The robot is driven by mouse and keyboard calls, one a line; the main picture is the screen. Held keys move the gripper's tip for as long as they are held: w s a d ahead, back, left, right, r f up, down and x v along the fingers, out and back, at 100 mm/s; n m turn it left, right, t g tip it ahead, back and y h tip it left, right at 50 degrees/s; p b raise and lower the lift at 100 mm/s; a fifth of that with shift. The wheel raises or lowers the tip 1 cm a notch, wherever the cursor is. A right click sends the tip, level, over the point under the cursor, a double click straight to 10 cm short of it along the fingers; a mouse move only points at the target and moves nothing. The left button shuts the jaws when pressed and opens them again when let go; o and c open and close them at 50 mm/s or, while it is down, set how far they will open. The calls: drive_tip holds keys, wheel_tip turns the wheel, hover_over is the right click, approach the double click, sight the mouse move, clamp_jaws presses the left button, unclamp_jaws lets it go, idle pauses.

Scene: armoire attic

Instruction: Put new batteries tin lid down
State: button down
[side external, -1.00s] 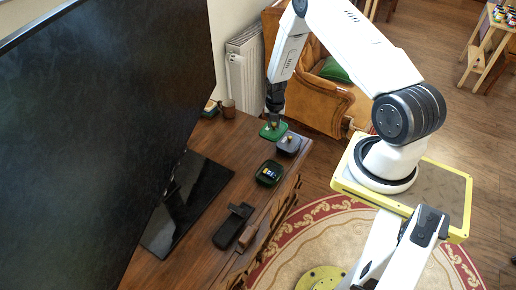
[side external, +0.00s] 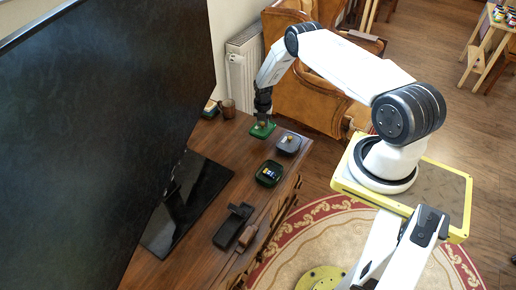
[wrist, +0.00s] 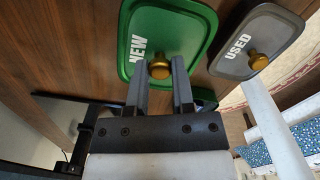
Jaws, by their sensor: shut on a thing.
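The green lid marked NEW (wrist: 168,32) has a brass knob (wrist: 159,67). My gripper (wrist: 161,75) is shut on this knob, with one finger on each side. In the side view my gripper (side external: 262,118) holds the lid (side external: 262,129) at the far end of the wooden cabinet top; any gap beneath the lid is hard to tell. The open new batteries tin (side external: 269,173), dark green with several batteries inside, stands nearer the camera. In the wrist view the lid hides most of what is below it.
The grey tin with the USED lid (wrist: 256,42) stands close by; it also shows in the side view (side external: 288,143). A large screen on a black base (side external: 190,205) fills the left. A black tray (side external: 233,226) lies nearer, and a brown mug (side external: 228,108) stands at the back.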

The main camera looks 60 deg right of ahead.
sight(260, 129)
drive_tip(key=shift+w+d+f, duration=0.35)
drive_tip(key=shift+w+f, duration=0.3)
drive_tip(key=shift+f, duration=0.15)
drive_tip(key=shift+f, duration=0.15)
drive_tip(key=shift+w+f, duration=0.1)
drive_tip(key=shift+w, duration=0.05)
drive_tip(key=shift+d+f, duration=0.1)
drive_tip(key=shift+f, duration=1.5)
drive_tip(key=shift+f, duration=0.1)
drive_tip(key=shift+c, duration=2.4)
unclamp_jaws()
drive_tip(key=shift+r, duration=0.2)
drive_tip(key=shift+r, duration=5.9)
